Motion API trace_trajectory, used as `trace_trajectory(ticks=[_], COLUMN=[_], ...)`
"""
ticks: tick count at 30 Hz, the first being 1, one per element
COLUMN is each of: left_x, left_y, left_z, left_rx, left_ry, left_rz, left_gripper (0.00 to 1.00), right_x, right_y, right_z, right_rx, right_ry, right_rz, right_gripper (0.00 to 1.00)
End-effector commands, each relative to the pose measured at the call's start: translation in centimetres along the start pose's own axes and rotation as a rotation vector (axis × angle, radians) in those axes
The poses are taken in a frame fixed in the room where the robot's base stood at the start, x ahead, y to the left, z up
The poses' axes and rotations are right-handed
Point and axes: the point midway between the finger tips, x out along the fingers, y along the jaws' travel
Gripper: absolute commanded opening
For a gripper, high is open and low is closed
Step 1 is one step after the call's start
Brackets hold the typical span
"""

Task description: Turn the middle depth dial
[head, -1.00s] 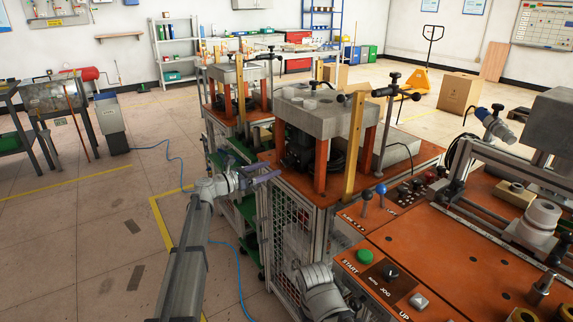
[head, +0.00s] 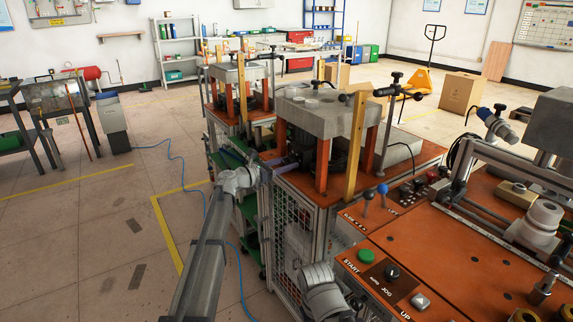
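Several pale round knobs or discs (head: 312,106) sit on top of the grey block of the near press (head: 345,118). I cannot make out which thing is the middle depth dial. My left gripper (head: 280,162) is at the left edge of the orange machine top, low beside the press legs. Its fingers are small and partly lost against the machine, so their opening is unclear. Part of what looks like my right arm (head: 321,292) shows at the bottom centre, in front of the mesh cabinet; its fingers cannot be made out.
A control panel with a green START button (head: 366,256), a black JOG selector (head: 392,272) and an UP button (head: 420,301) is at the lower right. Two ball-topped levers (head: 367,196) stand behind it. A second press (head: 238,75) stands behind. Open floor lies left.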

Motion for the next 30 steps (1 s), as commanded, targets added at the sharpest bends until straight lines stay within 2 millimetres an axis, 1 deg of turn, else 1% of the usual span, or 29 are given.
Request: trace_trajectory(ticks=[1,2,12,15,23,30], left_x=[-0.01,-0.02,-0.02,-0.03,-0.03,-0.03], left_y=[0.01,0.01,-0.02,-0.03,-0.03,0.01], left_z=[0.00,0.00,-0.01,-0.01,-0.01,-0.02], left_rx=[0.000,0.000,0.000,0.000,0.025,0.158], left_ry=[0.000,0.000,0.000,0.000,0.000,0.000], left_rz=[0.000,0.000,-0.001,-0.001,-0.001,-0.001], left_gripper=[0.51,0.48,0.10,0.00,0.00,0.00], right_x=[0.00,0.00,0.00,0.00,0.00,0.00], right_y=[0.00,0.00,0.00,0.00,0.00,0.00], right_z=[0.00,0.00,0.00,0.00,0.00,0.00], right_rx=[0.000,0.000,0.000,0.000,0.000,0.000], right_ry=[0.000,0.000,0.000,0.000,0.000,0.000], right_rz=[0.000,0.000,0.000,0.000,0.000,0.000], right_gripper=[0.50,0.50,0.50,0.50,0.50,0.50])
